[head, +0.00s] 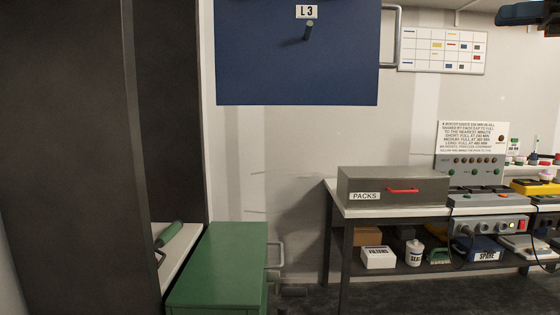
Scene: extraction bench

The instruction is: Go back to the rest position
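I cannot make out my gripper in the head view, so its fingers and anything they might hold are hidden from me. A dark shape (530,13) is cut off at the top right corner, and I cannot tell what it is.
A blue panel (295,70) marked L3 is at top centre, above a green cabinet (225,250). A tall dark cabinet (70,150) stands left. At right, a bench (400,211) bears a grey PACKS box (392,184) and chargers (490,200). Dark floor (420,295) shows below.

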